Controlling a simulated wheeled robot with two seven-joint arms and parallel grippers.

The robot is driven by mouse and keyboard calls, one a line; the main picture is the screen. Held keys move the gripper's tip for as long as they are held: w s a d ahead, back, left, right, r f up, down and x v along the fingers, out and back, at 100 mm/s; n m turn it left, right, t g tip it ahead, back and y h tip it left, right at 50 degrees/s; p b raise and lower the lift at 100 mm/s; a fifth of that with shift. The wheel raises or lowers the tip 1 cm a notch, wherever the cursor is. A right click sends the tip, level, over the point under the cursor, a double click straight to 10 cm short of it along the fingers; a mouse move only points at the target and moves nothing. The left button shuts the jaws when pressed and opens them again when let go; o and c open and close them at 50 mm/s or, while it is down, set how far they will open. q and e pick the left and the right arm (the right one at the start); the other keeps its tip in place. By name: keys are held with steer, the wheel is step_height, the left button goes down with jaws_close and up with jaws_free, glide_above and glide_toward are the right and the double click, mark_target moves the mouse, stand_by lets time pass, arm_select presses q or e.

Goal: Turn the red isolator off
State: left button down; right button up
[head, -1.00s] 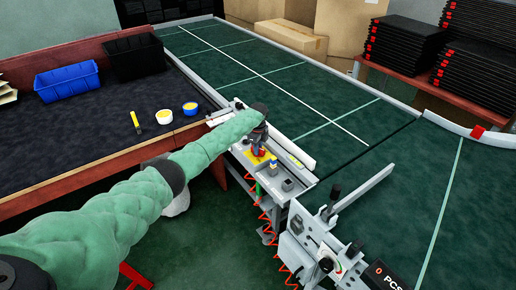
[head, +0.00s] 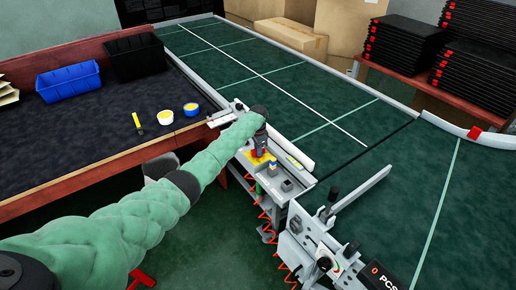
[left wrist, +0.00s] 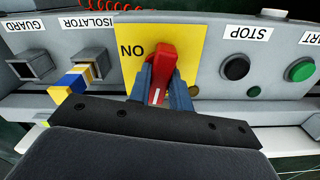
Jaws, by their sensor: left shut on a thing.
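The red isolator handle (left wrist: 163,68) stands out from a yellow plate (left wrist: 130,48) in the left wrist view. The plate is marked ON, upside down in this view, beside the handle. The handle lies nearly up and down in the picture. My left gripper (left wrist: 164,92) has its two blue fingers on either side of the handle, shut on it. In the head view the yellow plate (head: 254,161) and my left gripper (head: 262,147) are at the control panel beside the conveyor, with the handle small and partly hidden. My right gripper is not in view.
The panel carries a black stop button (left wrist: 236,68), a green button (left wrist: 299,71) and a blue-yellow block (left wrist: 72,83) at the isolator-labelled socket. A dark-topped bench (head: 75,135) stands left of the curved conveyor (head: 290,90). A lever mechanism (head: 325,245) is at lower right.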

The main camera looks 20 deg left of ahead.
arm_select(q)
steer(key=shift+w+r+n+p, duration=0.15)
steer(key=shift+n+p, duration=0.15)
steer(key=shift+n, duration=0.7)
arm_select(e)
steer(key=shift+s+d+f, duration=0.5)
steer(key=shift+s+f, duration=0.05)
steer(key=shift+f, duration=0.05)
arm_select(q)
steer(key=shift+n, duration=0.3)
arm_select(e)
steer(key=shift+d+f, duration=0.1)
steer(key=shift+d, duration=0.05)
arm_select(q)
steer(key=c, duration=1.3)
jaws_free()
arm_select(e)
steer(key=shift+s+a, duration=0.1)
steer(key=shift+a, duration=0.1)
